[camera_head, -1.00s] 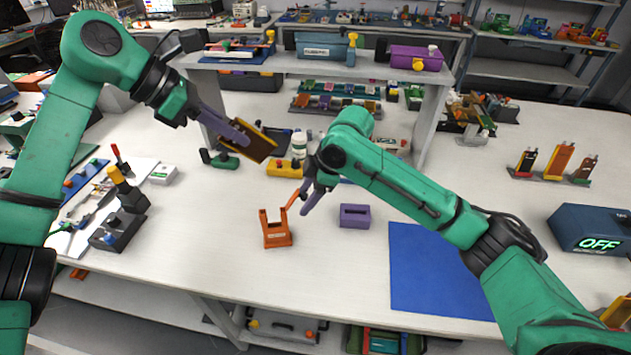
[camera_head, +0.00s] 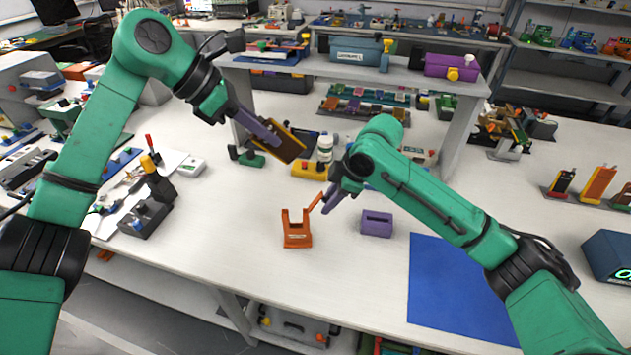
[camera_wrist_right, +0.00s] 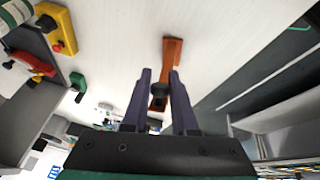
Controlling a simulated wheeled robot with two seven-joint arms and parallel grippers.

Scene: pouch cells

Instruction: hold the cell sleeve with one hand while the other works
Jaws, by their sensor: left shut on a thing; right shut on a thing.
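The cell sleeve, a flat brown piece with orange edges (camera_head: 287,145), is tilted in the air in the head view. My left gripper (camera_head: 272,137) is shut on its upper left end. My right gripper (camera_head: 328,202) is shut on a slim orange piece (camera_head: 315,203) above the table, just right of the open-topped orange stand (camera_head: 297,238). In the right wrist view, orange (camera_wrist_right: 172,55) shows beyond and between the purple fingers (camera_wrist_right: 160,78), with a dark round part there. How the fingers grip it is partly hidden.
A purple slotted block (camera_head: 377,229) stands right of the orange stand. A blue mat (camera_head: 450,285) lies further right. A yellow block (camera_head: 307,170) and white bottle (camera_head: 325,150) stand behind the grippers. A grey shelf (camera_head: 465,85) rises at the back.

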